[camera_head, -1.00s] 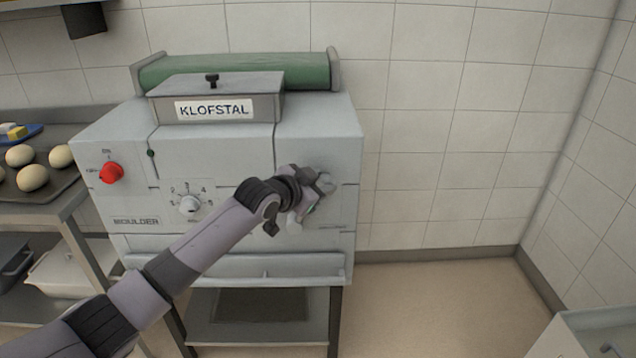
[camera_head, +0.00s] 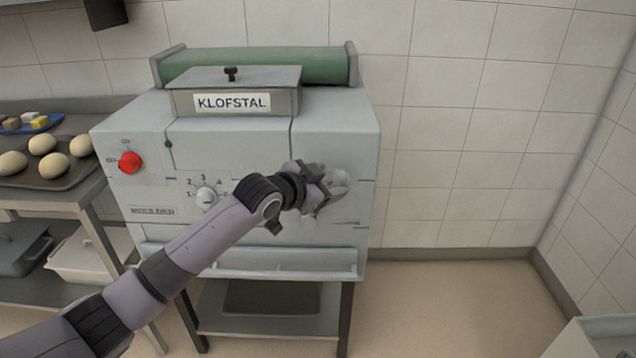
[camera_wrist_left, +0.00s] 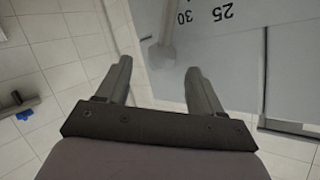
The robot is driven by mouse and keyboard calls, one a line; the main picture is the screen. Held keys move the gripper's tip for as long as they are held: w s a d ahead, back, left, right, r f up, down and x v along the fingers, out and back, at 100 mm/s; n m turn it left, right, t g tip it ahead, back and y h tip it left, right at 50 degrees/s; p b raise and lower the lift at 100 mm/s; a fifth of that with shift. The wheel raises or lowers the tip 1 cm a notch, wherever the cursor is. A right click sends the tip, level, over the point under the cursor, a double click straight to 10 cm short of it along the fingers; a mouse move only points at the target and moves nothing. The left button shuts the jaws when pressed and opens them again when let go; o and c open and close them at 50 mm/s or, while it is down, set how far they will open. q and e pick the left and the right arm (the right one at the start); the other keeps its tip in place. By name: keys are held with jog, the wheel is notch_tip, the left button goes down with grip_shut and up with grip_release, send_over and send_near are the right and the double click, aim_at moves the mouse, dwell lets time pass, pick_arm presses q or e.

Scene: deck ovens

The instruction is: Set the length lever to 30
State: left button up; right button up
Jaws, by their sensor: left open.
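The grey moulder (camera_head: 330,120) stands against the tiled wall. My left gripper (camera_head: 325,190) is at the right part of its front face and hides the length lever and scale there in the head view. In the left wrist view, the pale length lever (camera_wrist_left: 162,56) ends in a rounded knob. The printed 30 (camera_wrist_left: 184,17) is close to the right of its shaft, with 25 (camera_wrist_left: 222,12) further right. My left gripper (camera_wrist_left: 158,68) is open; the knob appears between its fingertips, and I cannot tell whether they touch it. My right gripper is not in view.
On the moulder's front are a red switch (camera_head: 130,162) and a numbered dial (camera_head: 206,196). A tray (camera_head: 62,180) of dough balls stands on the left table. The floor (camera_head: 450,310) to the right of the moulder is clear.

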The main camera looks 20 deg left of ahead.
pick_arm(q)
jog(key=shift+v, duration=1.8)
jog(key=shift+f, duration=0.15)
jog(key=s+f+n+g+y, duration=0.15)
jog(key=s+f+n, duration=0.35)
jog(key=s+f, duration=1.7)
jog(key=s+a+f+n, duration=0.1)
jog(key=s+f, duration=0.2)
jog(key=s, duration=0.2)
jog(key=s+a+f+y, duration=0.1)
jog(key=s+f, duration=0.1)
jog(key=s, duration=0.3)
jog(key=shift+s+f+n+g, duration=0.3)
jog(key=shift+f+n+g, duration=0.1)
jog(key=shift+g, duration=0.05)
